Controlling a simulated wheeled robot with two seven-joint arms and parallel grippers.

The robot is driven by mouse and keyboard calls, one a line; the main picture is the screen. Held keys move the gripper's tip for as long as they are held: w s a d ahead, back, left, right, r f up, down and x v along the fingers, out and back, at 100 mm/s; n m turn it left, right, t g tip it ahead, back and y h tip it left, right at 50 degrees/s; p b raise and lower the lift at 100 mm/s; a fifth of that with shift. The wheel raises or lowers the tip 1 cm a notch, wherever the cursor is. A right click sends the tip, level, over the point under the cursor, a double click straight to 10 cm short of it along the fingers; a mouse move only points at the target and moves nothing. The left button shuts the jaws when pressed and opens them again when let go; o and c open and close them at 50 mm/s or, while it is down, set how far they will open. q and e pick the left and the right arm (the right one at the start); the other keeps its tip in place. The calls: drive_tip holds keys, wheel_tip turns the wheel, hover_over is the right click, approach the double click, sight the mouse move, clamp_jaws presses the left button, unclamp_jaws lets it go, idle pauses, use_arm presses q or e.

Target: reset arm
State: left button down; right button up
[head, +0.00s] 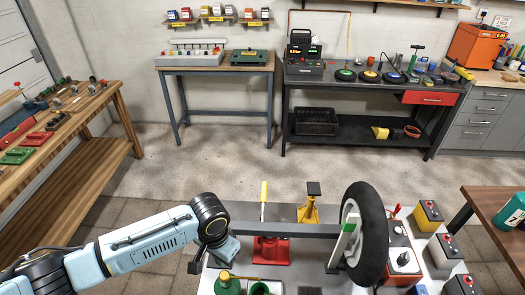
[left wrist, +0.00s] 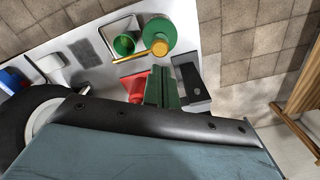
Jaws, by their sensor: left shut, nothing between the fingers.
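My left arm, pale blue and black, comes in from the left in the head view. Its gripper (head: 226,250) points down over the left end of a low light bench, beside a dark bracket (head: 197,263). In the left wrist view the gripper's green fingers (left wrist: 162,90) are together with nothing between them. They stand between a red jack (left wrist: 135,86) and a grey bracket (left wrist: 200,88), and look close to both. Whether they touch either is unclear. A dark bar (head: 285,230) runs right from my wrist's side towards a wheel (head: 372,235). My right gripper is not in view.
A green oil can (left wrist: 160,34) and green cup (left wrist: 124,44) stand near the fingers. A yellow stand (head: 308,205) and several batteries (head: 428,214) sit on the bench. A wooden workbench (head: 95,120) is at left. The floor (head: 220,165) behind is clear.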

use_arm(q)
drive_tip(key=s+d+r+t+h, duration=0.1)
drive_tip(key=s+d+r+h, duration=0.25)
drive_tip(key=s+d, duration=0.5)
drive_tip(key=s+a+r+n+t+y, duration=0.1)
drive_tip(key=s+a+r+n+y, duration=0.1)
drive_tip(key=s+a, duration=0.5)
drive_tip(key=s+a+r+n+t+y, duration=0.15)
drive_tip(key=s+a, duration=0.25)
drive_tip(key=a, duration=0.8)
wheel_tip(320, 180, down, 34)
drive_tip(key=s+g+b, duration=0.1)
drive_tip(key=s+b, duration=0.1)
drive_tip(key=b, duration=0.8)
drive_tip(key=s+a+f+b, duration=0.1)
drive_tip(key=s+f+b, duration=0.3)
drive_tip(key=s+f, duration=0.4)
drive_tip(key=s+a+f+g+b, duration=0.1)
drive_tip(key=s+f+b, duration=0.3)
drive_tip(key=s+f, duration=0.4)
wheel_tip(320, 180, down, 8)
drive_tip(key=shift+a+r, duration=0.15)
drive_tip(key=shift+a, duration=0.2)
